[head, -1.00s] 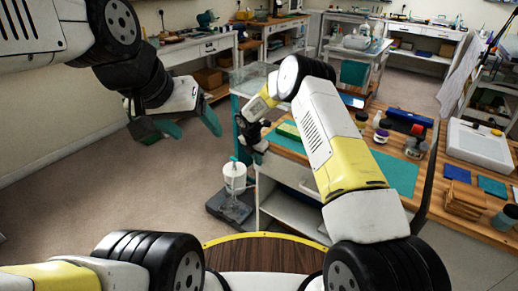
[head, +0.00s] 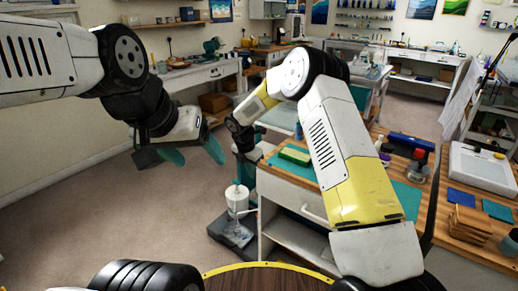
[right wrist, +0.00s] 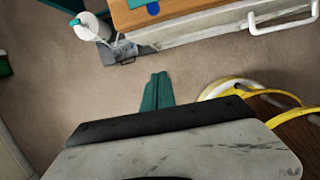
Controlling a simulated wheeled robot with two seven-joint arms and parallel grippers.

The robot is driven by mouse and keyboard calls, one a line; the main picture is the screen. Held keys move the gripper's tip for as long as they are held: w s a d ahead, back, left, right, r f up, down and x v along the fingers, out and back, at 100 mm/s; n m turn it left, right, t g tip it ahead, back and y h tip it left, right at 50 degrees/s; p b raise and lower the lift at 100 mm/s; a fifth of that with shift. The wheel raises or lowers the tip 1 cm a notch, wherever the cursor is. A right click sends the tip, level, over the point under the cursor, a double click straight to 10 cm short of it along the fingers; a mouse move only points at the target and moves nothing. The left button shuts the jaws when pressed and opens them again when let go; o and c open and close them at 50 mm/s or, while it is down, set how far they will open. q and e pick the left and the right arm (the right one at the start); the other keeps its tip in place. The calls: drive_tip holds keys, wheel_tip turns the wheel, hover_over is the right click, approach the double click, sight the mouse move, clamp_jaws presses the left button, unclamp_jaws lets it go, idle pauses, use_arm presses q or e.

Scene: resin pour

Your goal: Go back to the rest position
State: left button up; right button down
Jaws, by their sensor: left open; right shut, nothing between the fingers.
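My left gripper (head: 188,155) hangs at the left in the head view, its two teal fingers spread apart and empty above the floor. My right arm reaches over the workbench in the head view, its wrist near the bench's left end; its fingertips are hard to make out there. In the right wrist view my right gripper (right wrist: 158,78) has its teal fingers together with nothing between them, above bare floor.
The wooden workbench (head: 433,212) stands under and right of my right arm, with a green block (head: 295,155) on it. A white container (head: 237,198) on a dark base stands left of its drawers. Open floor (head: 110,215) lies to the left.

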drive_tip(key=s+d+r+m, duration=0.4)
drive_tip(key=d+r, duration=0.1)
drive_tip(key=r, duration=0.3)
drive_tip(key=s+d+r+m+t+y, duration=0.1)
drive_tip(key=s+d+r+m, duration=0.35)
drive_tip(key=r, duration=0.35)
drive_tip(key=s+d+r+m, duration=0.4)
drive_tip(key=r+m, duration=0.1)
drive_tip(key=r, duration=0.3)
drive_tip(key=s+d+r+m+t+y, duration=0.1)
drive_tip(key=s+d+r+m, duration=0.1)
drive_tip(key=s+m, duration=0.3)
drive_tip(key=s+d+r+m+t+y, duration=0.1)
drive_tip(key=s+m, duration=0.3)
drive_tip(key=s, duration=0.6)
drive_tip(key=s+d+r+m, duration=0.2)
drive_tip(key=s+d+m, duration=0.2)
drive_tip(key=s, duration=0.4)
drive_tip(key=shift+r+m+t+y, duration=0.4)
drive_tip(key=shift+m, duration=0.45)
